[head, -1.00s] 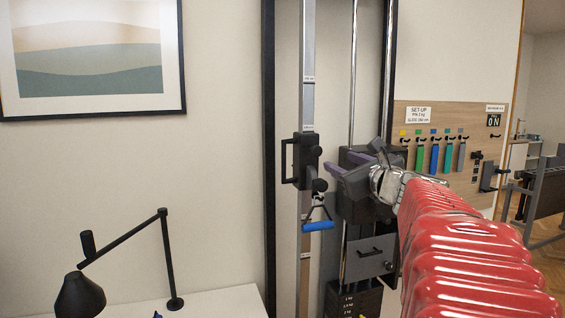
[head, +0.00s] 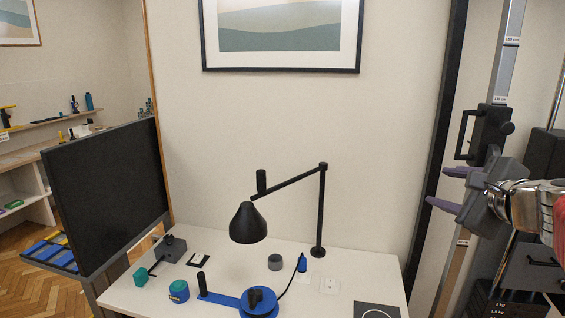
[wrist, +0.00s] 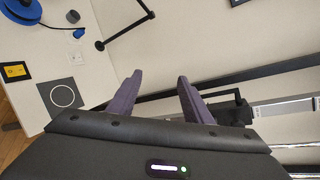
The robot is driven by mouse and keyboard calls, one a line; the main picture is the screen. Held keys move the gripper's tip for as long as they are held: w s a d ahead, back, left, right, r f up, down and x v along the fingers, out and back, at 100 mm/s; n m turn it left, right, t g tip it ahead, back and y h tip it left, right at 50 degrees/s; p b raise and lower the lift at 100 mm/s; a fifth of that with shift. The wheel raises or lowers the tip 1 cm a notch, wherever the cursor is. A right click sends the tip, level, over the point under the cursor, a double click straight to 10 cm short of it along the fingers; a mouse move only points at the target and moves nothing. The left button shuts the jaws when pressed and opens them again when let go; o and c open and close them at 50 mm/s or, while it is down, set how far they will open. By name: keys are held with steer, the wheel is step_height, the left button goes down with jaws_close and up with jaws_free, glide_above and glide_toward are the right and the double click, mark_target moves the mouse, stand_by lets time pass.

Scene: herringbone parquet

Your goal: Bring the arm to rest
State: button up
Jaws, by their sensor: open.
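My gripper (head: 446,188) is at the right side of the head view, in front of the upright metal rail. Its two purple fingers point left and stand apart with nothing between them. In the wrist view my gripper (wrist: 156,92) shows the same two fingers spread over the pale wall. My red arm (head: 552,232) enters from the right edge and is mostly out of the picture.
The rail with its black handle carriage (head: 488,132) stands close by my gripper. A dark panel (head: 105,195) stands at left.

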steer(key=s+a+f+n+g+y, duration=0.1)
steer(key=s+a+f+n+g, duration=0.15)
steer(key=a+f+n, duration=0.45)
steer(key=s+a+f+n+g+y, duration=0.15)
steer(key=s+a+f+n, duration=0.25)
steer(key=a, duration=0.4)
steer(key=s+a+f+n+g+h, duration=0.1)
steer(key=s+a+f+n+g, duration=0.1)
steer(key=s+f+n, duration=0.3)
steer(key=s+a+f+n+g+h, duration=0.1)
steer(key=s+a+f+n+g, duration=0.1)
steer(key=s+f+n, duration=0.4)
steer(key=s+a+n, duration=0.1)
steer(key=s+n, duration=0.1)
steer(key=s, duration=0.1)
steer(key=shift+f+g+h, duration=0.2)
steer(key=shift+g+h, duration=0.15)
steer(key=shift+g, duration=0.05)
